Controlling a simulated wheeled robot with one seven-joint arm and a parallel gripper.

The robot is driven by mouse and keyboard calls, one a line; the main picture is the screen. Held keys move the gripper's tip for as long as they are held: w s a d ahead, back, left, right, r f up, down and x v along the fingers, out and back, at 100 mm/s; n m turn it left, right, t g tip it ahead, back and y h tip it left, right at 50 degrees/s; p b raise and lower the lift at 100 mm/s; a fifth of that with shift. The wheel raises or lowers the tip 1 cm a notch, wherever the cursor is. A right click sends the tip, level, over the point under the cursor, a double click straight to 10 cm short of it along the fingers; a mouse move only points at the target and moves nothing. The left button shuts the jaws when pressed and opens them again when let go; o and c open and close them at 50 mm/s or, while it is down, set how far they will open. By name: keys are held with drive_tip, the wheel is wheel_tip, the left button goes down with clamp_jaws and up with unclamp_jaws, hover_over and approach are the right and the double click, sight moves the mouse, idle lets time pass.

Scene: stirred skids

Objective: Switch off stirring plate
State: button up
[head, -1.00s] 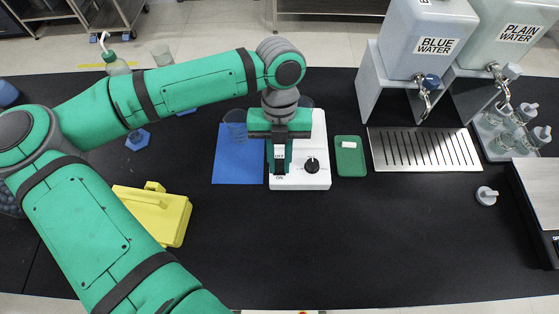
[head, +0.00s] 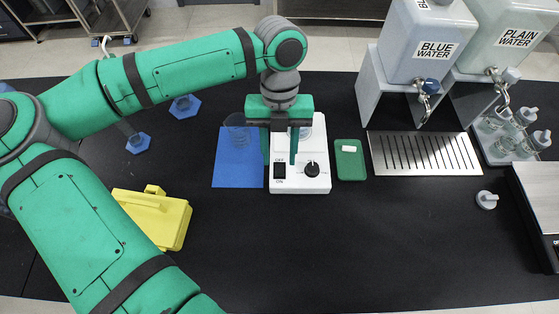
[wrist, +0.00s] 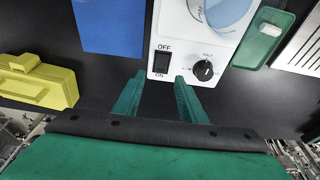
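The white stirring plate (head: 315,182) stands on the black bench in the head view, with a black ON/OFF switch (head: 280,171) and a black round knob (head: 312,170) on its front. In the wrist view the switch (wrist: 162,62) sits between the words OFF and ON, left of the knob (wrist: 202,71). A clear vessel (wrist: 222,12) with blue contents stands on the plate. My gripper (head: 280,163) is open and empty over the plate's front, its fingers spread around the switch area. In the wrist view the fingertips (wrist: 160,78) lie apart, below the switch and knob.
A blue mat (head: 236,170) with a clear beaker lies left of the plate. A green tray (head: 350,170) with a white bar lies close on its right. A yellow case (head: 155,218) is front left. Water dispensers (head: 420,40) stand back right. The front bench is clear.

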sight(279, 163)
drive_tip(key=v, duration=0.6)
drive_tip(key=shift+r, duration=0.35)
drive_tip(key=shift+w+a, duration=0.1)
drive_tip(key=shift+w, duration=0.05)
